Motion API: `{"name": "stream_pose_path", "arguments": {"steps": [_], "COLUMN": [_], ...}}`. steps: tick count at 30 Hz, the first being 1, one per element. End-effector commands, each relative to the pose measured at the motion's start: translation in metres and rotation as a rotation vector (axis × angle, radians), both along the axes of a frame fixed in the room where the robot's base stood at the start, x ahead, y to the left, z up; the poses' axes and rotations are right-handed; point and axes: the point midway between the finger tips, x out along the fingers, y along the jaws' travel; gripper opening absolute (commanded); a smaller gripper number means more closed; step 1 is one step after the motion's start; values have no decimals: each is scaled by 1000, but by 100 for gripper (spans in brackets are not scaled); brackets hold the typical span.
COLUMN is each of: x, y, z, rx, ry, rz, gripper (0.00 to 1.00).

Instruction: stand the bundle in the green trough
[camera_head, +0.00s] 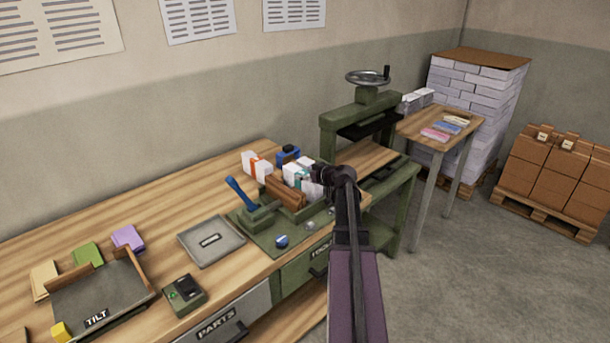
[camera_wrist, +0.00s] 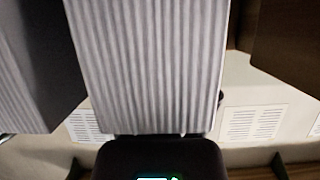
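Several white paper bundles stand at the back of the bench by the press. One has an orange band (camera_head: 255,166) and another has a teal band (camera_head: 292,175). A green fixture (camera_head: 262,217) with brown wooden blocks (camera_head: 287,192) sits in front of them; I cannot tell whether it is the trough. My gripper (camera_head: 322,180) is at the right of the bundles, close to a white bundle (camera_head: 313,189). In the wrist view a white ribbed block of paper edges (camera_wrist: 148,65) fills the middle, very close. My fingers cannot be made out, so a grip on it is unclear.
A green press (camera_head: 358,125) with a handwheel stands right of the bundles. A blue lever (camera_head: 241,194) rises left of the fixture. A grey plate (camera_head: 211,240) and a tilt tray (camera_head: 100,298) lie to the left.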

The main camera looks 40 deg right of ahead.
Motion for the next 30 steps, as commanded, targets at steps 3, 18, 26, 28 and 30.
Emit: {"name": "stream_pose_path", "arguments": {"steps": [3,18,26,28,30], "x": [0,-20,-58,-69,-79], "y": [0,-1,-3,-4,-5], "z": [0,13,29,34,38], "rx": [0,0,1,0,0], "ry": [0,0,0,0,0], "rz": [0,-2,-1,-2,-2], "gripper": [77,77,77,77,77]}}
